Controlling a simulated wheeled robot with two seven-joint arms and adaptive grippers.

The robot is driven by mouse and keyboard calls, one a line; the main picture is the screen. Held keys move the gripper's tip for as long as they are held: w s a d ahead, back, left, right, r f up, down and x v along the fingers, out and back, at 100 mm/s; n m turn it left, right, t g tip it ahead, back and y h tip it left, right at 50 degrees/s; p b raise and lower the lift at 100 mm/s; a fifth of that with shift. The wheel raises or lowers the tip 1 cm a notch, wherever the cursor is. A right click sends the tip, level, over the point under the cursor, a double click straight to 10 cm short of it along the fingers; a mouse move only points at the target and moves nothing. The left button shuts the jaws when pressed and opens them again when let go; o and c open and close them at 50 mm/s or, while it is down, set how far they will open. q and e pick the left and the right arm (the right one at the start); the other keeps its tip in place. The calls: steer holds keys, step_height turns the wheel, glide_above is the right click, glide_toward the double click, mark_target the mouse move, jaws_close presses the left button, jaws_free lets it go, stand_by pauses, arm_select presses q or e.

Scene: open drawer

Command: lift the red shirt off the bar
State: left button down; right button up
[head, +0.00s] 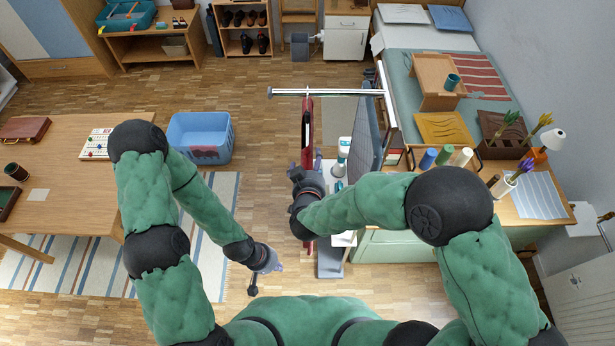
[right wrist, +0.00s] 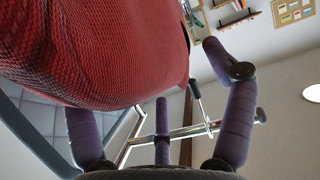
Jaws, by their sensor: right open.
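The red shirt (head: 308,122) hangs edge-on from the left part of the metal bar (head: 335,92) in the head view. My right gripper (head: 306,168) is at the shirt's near side, below the bar. In the right wrist view the red shirt (right wrist: 100,50) fills the upper left and covers part of one finger. The fingers of my right gripper (right wrist: 155,105) are spread apart; I see no cloth pinched between them. The bar (right wrist: 185,132) crosses behind them. My left gripper (head: 266,262) is low over the floor, away from the shirt; its jaws are too small to read.
A blue bin (head: 201,138) stands on the floor to the left. A cluttered desk (head: 540,205) is at right, a wooden table (head: 75,175) at left. The floor between bin and rack is clear.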

steer(key=shift+w+f, duration=0.1)
steer(key=shift+w, duration=0.05)
jaws_close()
steer(key=shift+r, duration=0.25)
